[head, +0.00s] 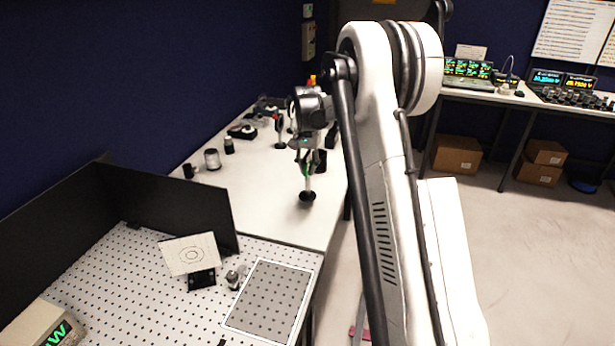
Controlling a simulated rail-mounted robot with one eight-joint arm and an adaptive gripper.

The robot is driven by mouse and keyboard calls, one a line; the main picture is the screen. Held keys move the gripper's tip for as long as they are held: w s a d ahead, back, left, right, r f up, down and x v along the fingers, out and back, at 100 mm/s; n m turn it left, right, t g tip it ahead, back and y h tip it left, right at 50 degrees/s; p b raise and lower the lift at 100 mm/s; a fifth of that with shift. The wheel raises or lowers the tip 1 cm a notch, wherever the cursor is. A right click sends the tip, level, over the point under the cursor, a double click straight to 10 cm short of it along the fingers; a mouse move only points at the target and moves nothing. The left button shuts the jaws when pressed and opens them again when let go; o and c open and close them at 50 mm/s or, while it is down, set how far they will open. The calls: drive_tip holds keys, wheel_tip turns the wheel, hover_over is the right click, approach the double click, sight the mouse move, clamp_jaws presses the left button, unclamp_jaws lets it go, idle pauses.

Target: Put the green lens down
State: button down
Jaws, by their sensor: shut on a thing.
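The green lens (307,169) shows as a green ring on a pale post with a round black base (307,196). My gripper (305,157) points down and is shut on the green lens at its top. The lens stands upright over the near part of the white table (275,215). I cannot tell whether its base touches the table top. My gripper's fingers are small in this view and partly cover the lens.
Several small optics parts stand farther back, including a silver-black cylinder (212,159). The perforated board (150,290) in front carries a target plate (190,254), a small mount (233,280) and a white-outlined area (270,299). A black panel (165,205) stands at the left.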

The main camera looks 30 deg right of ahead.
sight(307, 178)
drive_tip(key=shift+f+p, duration=0.45)
drive_tip(key=shift+f, duration=1.6)
drive_tip(key=c, duration=1.7)
unclamp_jaws()
drive_tip(key=shift+c, duration=0.2)
